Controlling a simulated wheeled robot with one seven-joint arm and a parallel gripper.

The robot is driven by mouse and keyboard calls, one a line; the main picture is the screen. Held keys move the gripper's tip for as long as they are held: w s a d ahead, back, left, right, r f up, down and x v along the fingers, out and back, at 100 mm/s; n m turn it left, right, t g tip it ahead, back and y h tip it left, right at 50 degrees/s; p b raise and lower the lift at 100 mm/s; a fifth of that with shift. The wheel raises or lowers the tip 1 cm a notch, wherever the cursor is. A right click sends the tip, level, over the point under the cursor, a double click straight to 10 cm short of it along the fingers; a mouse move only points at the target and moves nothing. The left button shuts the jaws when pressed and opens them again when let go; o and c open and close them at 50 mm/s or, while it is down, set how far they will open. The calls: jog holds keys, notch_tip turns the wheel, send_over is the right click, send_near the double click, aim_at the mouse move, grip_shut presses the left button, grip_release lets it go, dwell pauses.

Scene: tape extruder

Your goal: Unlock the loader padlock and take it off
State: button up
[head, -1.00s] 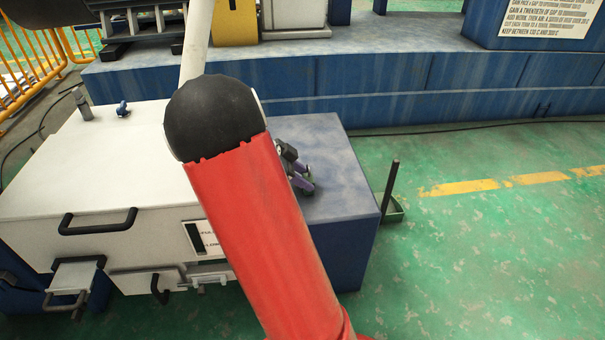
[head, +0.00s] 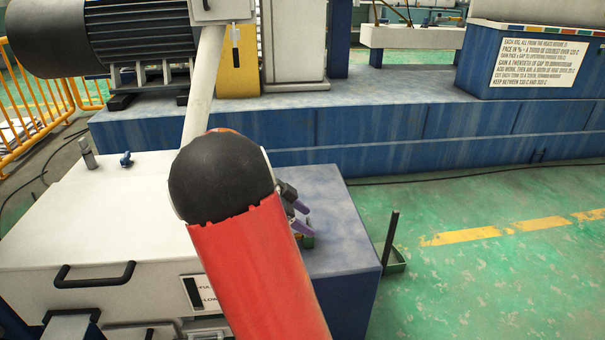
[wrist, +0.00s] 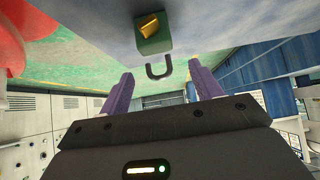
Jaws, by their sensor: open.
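The padlock has a green body (wrist: 152,38) with a gold-coloured patch and a dark U-shaped shackle (wrist: 158,70). It shows at the top middle of the wrist view, against a grey-blue surface. In the head view a small green bit (head: 307,241) shows by my fingers on the blue block. My gripper (wrist: 161,73) is open, its two purple fingers apart on either side of the shackle's end, with nothing held between them. The gripper also shows in the head view (head: 304,216), partly hidden behind my red arm. I cannot tell whether the shackle is locked.
The white loader lid (head: 90,215) with a black handle (head: 95,283) lies left of my arm. The blue block's top (head: 335,225) is mostly clear. A dark upright rod (head: 391,238) stands to its right. Green floor (head: 490,285) lies open beyond. A blue machine base (head: 370,140) runs behind.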

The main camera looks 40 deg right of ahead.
notch_tip(320, 180, up, 16)
jog(key=p, duration=0.2)
dwell(0.6)
jog(key=s+a+n+t+y+p, duration=0.2)
jog(key=s+a+n, duration=0.3)
jog(key=a+n, duration=0.3)
jog(key=s+a+r+n+t+y+p, duration=0.1)
jog(key=s+a+n+t+y+p, duration=0.2)
jog(key=s+a+n+t, duration=0.2)
jog(key=s+a+r+n+t+y+p, duration=0.1)
jog(key=s+a+n, duration=0.4)
jog(key=a+n, duration=0.6)
jog(key=shift+s+a+r+t+y+p, duration=0.3)
jog(key=shift+a+t+y+p, duration=0.45)
jog(key=shift+t, duration=0.45)
